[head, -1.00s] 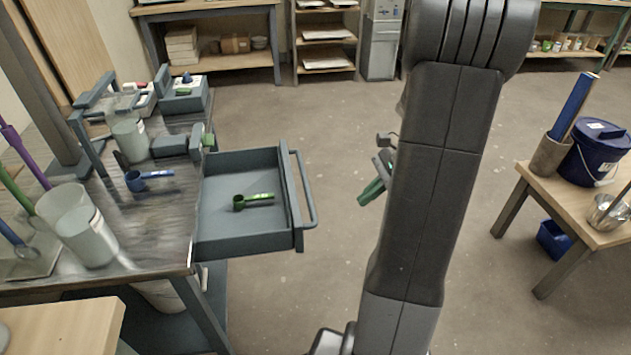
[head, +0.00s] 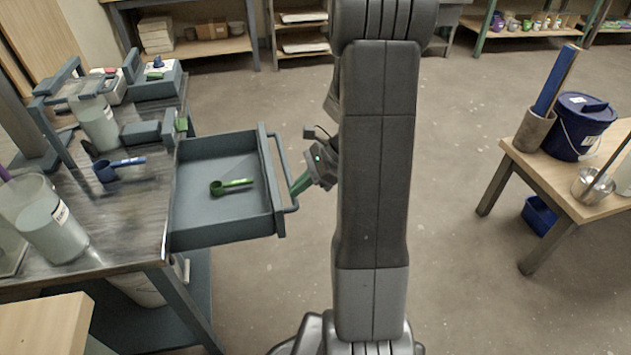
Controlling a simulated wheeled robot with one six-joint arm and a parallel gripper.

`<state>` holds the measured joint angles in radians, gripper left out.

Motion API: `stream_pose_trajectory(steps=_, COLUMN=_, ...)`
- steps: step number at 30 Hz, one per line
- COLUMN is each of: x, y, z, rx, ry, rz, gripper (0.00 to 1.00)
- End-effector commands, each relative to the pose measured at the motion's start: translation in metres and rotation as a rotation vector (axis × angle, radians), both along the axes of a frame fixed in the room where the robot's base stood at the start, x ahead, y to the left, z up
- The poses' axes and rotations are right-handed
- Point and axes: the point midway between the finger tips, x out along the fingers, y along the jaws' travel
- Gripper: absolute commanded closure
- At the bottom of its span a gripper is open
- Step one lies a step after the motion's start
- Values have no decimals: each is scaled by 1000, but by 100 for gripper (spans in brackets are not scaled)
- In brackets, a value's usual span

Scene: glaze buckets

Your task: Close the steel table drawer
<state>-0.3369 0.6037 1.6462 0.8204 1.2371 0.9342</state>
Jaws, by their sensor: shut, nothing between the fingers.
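The steel table drawer (head: 222,228) is pulled out to the right of the steel table (head: 120,225). A green scoop (head: 231,187) lies inside it. The drawer's bar handle (head: 281,172) runs along its outer front. My gripper (head: 297,187), with green fingers, is shut and empty just right of the handle. Its tips are at or very near the bar; I cannot tell whether they touch. My arm hides part of the gripper's wrist.
On the table stand clear containers (head: 52,232), a blue scoop (head: 108,170) and grey devices. A wooden table (head: 560,188) at right holds a blue bucket (head: 578,130). A blue bin (head: 540,214) is on the floor below. The floor between is clear.

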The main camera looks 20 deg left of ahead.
Motion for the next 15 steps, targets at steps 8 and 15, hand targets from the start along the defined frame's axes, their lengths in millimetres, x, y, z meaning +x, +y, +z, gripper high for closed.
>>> stream_pose_trajectory(steps=8, x=-9, y=14, z=0, rx=0, ry=0, rz=-1, gripper=100)
stream_pose_trajectory(steps=15, x=-9, y=15, z=0, rx=0, ry=1, rz=-2, gripper=100)
